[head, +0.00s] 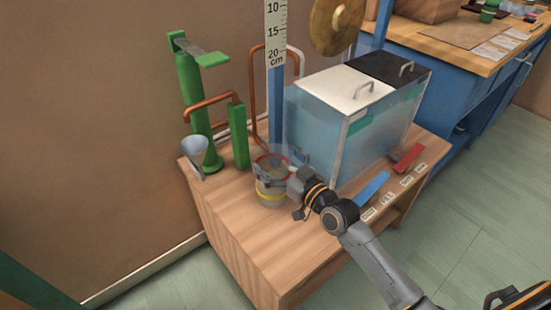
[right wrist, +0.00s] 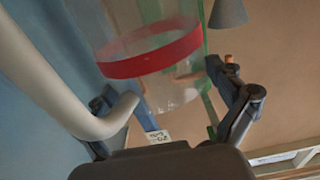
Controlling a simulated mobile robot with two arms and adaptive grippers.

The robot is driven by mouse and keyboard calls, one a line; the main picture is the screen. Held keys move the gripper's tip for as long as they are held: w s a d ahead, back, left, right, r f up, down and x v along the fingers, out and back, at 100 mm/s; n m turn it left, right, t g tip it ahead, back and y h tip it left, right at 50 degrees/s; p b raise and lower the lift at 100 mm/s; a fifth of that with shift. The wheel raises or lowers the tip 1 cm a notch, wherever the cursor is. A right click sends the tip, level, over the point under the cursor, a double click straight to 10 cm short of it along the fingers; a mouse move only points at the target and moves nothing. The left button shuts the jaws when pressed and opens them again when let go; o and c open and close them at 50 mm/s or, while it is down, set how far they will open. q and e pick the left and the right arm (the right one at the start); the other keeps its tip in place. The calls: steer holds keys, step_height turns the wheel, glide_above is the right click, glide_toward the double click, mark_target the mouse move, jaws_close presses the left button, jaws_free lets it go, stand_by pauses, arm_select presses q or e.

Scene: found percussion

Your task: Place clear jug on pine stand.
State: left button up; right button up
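The clear jug (head: 271,182), with a red band near its rim and a yellow band lower down, stands upright on or just above the wooden top of the pine stand (head: 290,240). In the right wrist view the jug (right wrist: 160,62) fills the upper middle, its pale handle (right wrist: 60,85) at the left. My right gripper (head: 275,179) reaches in from the right with its fingers on either side of the jug. In the wrist view its fingers (right wrist: 165,95) flank the jug; firm contact cannot be made out. My left gripper is out of view.
A clear tank (head: 365,145) with a lidded top stands close behind the gripper. A tall scale (head: 276,75), a green post (head: 192,105) and a funnel (head: 195,150) stand at the back left. Blue and red wedges (head: 372,188) lie right. The front of the top is clear.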

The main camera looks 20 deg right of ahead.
steer(key=shift+r, duration=0.1)
stand_by(0.3)
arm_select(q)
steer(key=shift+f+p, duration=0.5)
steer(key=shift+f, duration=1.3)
arm_select(e)
steer(key=v, duration=1.2)
